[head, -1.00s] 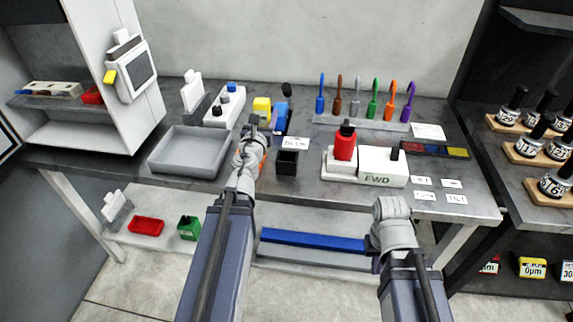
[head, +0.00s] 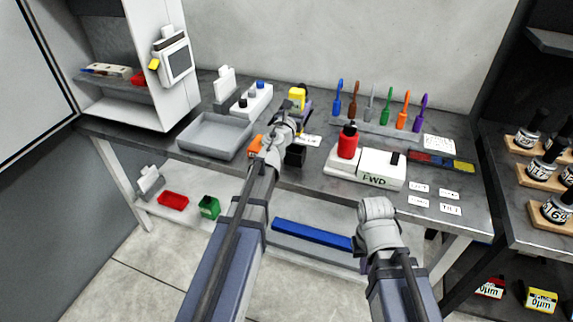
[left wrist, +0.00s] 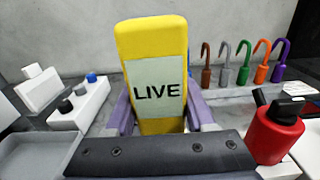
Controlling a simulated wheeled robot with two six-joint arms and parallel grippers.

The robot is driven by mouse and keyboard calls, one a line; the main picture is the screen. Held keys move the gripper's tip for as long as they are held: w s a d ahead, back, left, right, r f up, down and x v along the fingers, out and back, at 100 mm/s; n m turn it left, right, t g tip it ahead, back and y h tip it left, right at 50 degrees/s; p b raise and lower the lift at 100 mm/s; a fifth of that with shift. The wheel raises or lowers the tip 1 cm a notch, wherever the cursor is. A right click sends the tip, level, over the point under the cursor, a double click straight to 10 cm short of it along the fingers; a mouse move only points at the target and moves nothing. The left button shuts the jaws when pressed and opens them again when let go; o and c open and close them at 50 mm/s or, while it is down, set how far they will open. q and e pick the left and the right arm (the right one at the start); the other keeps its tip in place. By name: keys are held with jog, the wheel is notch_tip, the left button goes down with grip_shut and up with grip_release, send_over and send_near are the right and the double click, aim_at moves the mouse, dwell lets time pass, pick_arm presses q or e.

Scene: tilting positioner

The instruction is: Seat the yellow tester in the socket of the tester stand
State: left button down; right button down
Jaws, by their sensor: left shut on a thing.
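The yellow tester (head: 297,94) is upright at the back of the table; its LIVE label faces me in the left wrist view (left wrist: 157,42). My left gripper (head: 300,108) is shut on it, with a purple finger on each side in the left wrist view (left wrist: 158,115). The tester's lower end is hidden by my gripper. A small black block (head: 295,157) stands at the table's front, partly behind my left arm; I cannot tell whether it is the tester stand. My right gripper (head: 362,250) is low in front of the table; its fingers are not clear.
A grey tray (head: 215,137) and a white box with knobs (head: 252,98) are left of my left gripper. Bare table lies between labels.

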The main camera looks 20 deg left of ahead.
pick_arm(q)
jog(key=shift+a, duration=0.1)
jog(key=shift+f, duration=0.25)
notch_tip(320, 180, down, 10)
jog(key=b, duration=1)
jog(key=shift+r, duration=0.2)
jog(key=shift+f, duration=0.1)
jog(key=c, duration=0.7)
grip_release()
jog(key=shift+f, duration=0.1)
jog(key=o, duration=0.4)
jog(key=shift+o, duration=0.2)
